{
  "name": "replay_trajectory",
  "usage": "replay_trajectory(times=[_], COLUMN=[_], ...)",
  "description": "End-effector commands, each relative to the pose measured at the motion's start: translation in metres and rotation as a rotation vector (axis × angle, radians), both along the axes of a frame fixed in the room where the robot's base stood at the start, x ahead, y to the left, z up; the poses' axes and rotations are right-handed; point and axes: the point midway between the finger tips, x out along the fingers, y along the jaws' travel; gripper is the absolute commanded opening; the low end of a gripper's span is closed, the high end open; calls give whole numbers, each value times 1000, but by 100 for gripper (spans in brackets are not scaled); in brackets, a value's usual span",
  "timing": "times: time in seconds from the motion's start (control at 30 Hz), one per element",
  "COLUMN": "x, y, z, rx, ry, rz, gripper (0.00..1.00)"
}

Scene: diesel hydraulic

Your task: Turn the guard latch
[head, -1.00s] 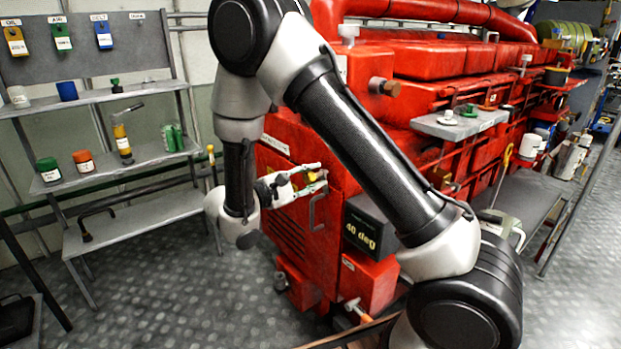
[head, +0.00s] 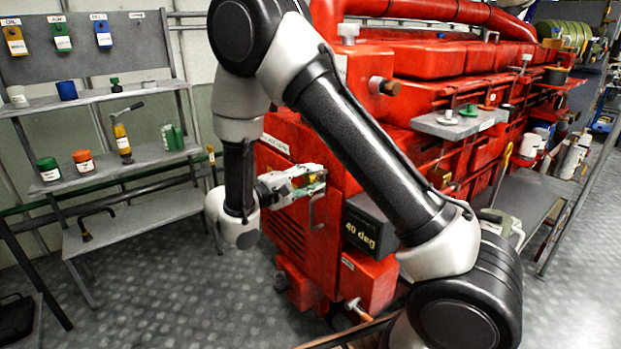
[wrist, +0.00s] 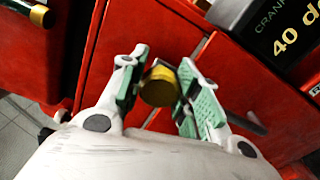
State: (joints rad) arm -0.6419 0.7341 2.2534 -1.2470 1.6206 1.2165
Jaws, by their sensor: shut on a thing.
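The guard latch, a yellow knob (wrist: 159,86), sits on the front of the red engine housing. In the wrist view my gripper (wrist: 160,88) has its green-padded fingers on either side of the knob and is shut on it. In the head view my gripper (head: 318,180) is at the engine's front panel, and only a bit of the yellow knob shows between the fingers. The latch's base is hidden behind the fingers.
A display reading 40 deg (head: 364,228) stands to the right of my gripper. A handle (head: 312,212) is just below it. A grey shelf rack (head: 120,165) with bottles stands at the left. The floor between is clear.

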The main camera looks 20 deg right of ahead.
Motion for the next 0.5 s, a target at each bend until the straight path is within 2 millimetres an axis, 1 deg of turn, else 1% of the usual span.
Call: replay_trajectory(times=[0.13,0.17,0.2,0.27,0.5], x=[-1,-1,0,0,0], y=[0,0,0,0,0], z=[-1,-1,-1,-1,0], rx=[2,2,0,0,1], ry=[2,2,2,2,1], rz=[0,0,0,0,0], gripper=[8,37,45,54,54])
